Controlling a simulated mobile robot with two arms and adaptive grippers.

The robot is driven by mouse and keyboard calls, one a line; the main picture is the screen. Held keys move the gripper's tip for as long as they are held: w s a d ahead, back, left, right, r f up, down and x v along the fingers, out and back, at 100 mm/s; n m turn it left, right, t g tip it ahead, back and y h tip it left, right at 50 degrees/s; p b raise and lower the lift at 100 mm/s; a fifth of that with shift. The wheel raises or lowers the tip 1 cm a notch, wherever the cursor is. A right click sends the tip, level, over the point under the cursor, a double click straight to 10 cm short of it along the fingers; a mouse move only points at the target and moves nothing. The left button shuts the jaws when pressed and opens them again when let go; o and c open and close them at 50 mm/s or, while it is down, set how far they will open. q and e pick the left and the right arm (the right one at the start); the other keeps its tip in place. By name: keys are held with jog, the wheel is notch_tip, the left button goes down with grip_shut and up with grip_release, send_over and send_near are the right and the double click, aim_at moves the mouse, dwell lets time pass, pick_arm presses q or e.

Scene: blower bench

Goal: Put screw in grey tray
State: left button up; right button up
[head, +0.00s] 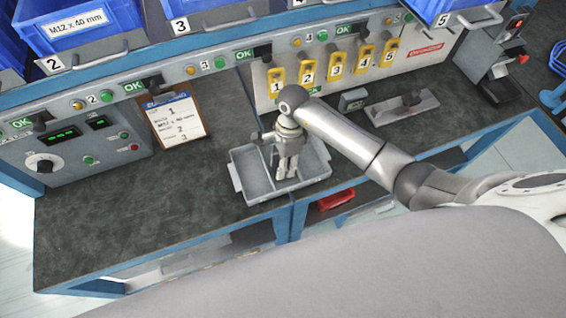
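The grey tray (246,187) sits on the dark bench top near the front edge, with a left and a right section visible. My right gripper (287,174) points down over the middle of the tray, its fingertips low within the tray's outline. The fingers look close together, but whether they are shut or hold anything is too small to tell. No screw can be made out; the gripper hides part of the tray's inside. My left gripper is not in view.
A clipboard (178,119) stands behind the tray to the left. A control box (72,148) is at the far left, blue bins (75,22) above. A grey metal block (402,108) lies right of the tray. The bench's left front is clear.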

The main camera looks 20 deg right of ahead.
jog(key=shift+w+d+r, duration=0.1)
jog(key=shift+w+r, duration=0.05)
jog(key=shift+r, duration=0.25)
jog(key=b+v, duration=0.3)
jog(key=v, duration=0.8)
jog(key=shift+r, duration=0.2)
